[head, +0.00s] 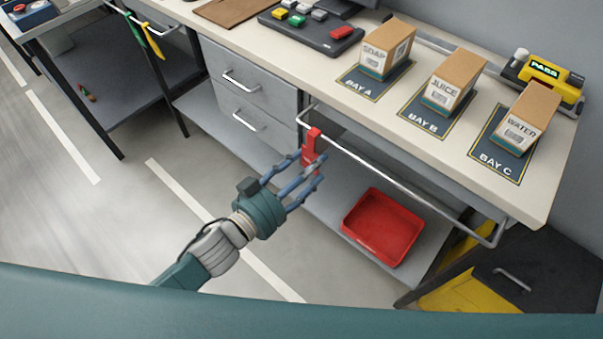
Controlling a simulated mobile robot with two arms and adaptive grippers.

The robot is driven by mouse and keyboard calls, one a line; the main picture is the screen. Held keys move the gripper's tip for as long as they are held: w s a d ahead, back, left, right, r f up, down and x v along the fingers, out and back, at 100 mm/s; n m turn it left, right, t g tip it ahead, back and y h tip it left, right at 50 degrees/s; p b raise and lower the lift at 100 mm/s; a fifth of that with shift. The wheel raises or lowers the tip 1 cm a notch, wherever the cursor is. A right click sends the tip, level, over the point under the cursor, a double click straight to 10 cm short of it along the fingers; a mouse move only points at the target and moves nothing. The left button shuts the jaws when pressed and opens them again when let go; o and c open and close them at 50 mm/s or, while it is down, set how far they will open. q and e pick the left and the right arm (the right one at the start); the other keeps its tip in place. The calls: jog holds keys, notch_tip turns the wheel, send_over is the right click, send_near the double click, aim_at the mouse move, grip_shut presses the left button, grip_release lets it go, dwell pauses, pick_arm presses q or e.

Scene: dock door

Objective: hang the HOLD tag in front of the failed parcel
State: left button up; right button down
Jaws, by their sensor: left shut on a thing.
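A red tag (311,144) hangs at the left end of the metal rail along the bench front; no writing on it is legible. My left gripper (307,171) is shut on the tag's lower part, which the fingers partly hide. Three box parcels stand on the bench: SOAP (386,48) on the BAY A mat (358,85), JUICE (453,82) on the BAY B mat (423,128), and WATER (525,120) on the BAY C mat (492,165). A yellow device (544,72) behind WATER displays PASS. My right gripper is not in view.
The rail (400,187) runs right from the tag, below the bays. A red tray (383,227) sits on the lower shelf. Drawers (247,90) are left of the rail. Green and yellow tags (148,38) hang further left. A keypad (310,28) lies on the bench.

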pick_arm(q)
jog(key=shift+w+d+f+b, duration=0.75)
jog(key=shift+w+f, duration=0.1)
jog(key=shift+w, duration=0.15)
jog(key=o, duration=1)
jog(key=shift+s+a, duration=0.1)
